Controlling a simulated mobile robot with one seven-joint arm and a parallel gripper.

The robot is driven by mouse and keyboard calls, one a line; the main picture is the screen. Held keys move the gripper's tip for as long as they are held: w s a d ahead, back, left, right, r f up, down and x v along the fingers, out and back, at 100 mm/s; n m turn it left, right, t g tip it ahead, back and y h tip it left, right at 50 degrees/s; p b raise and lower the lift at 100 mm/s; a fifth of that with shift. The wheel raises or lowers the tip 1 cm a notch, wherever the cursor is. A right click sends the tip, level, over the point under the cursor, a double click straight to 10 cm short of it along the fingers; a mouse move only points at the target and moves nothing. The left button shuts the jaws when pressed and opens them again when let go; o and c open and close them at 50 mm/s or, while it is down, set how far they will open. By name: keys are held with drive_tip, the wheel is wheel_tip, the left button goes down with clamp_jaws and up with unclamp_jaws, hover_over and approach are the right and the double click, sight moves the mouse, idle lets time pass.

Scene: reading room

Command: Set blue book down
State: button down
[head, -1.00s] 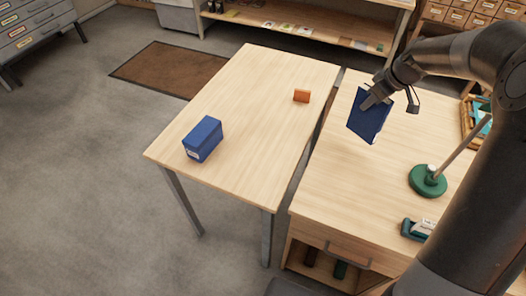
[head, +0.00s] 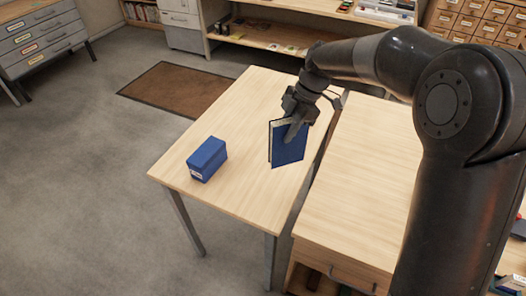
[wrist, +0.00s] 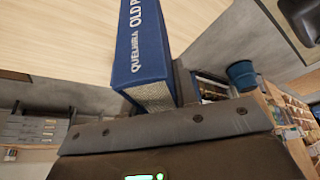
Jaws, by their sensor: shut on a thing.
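The blue book (head: 289,152) hangs upright from my gripper (head: 294,131), over the right part of the light wooden table (head: 240,115). My gripper is shut on the book. The wrist view shows the book's blue spine (wrist: 140,45) with white lettering, and its pale page edges, close against the jaw. I cannot tell exactly how far the book's lower edge is above the tabletop.
A blue box (head: 207,158) with a white label stands on the table's left side. A wooden desk (head: 360,170) adjoins on the right across a narrow gap. Table surface between box and book is clear. A brown mat (head: 170,92) lies on the floor behind.

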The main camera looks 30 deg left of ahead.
drive_tip(key=s+a+f, duration=0.1)
drive_tip(key=a+f, duration=0.6)
drive_tip(key=f, duration=0.1)
drive_tip(key=shift+s+f, duration=0.1)
drive_tip(key=shift+f, duration=0.05)
drive_tip(key=c, duration=1.1)
unclamp_jaws()
drive_tip(key=shift+f, duration=0.1)
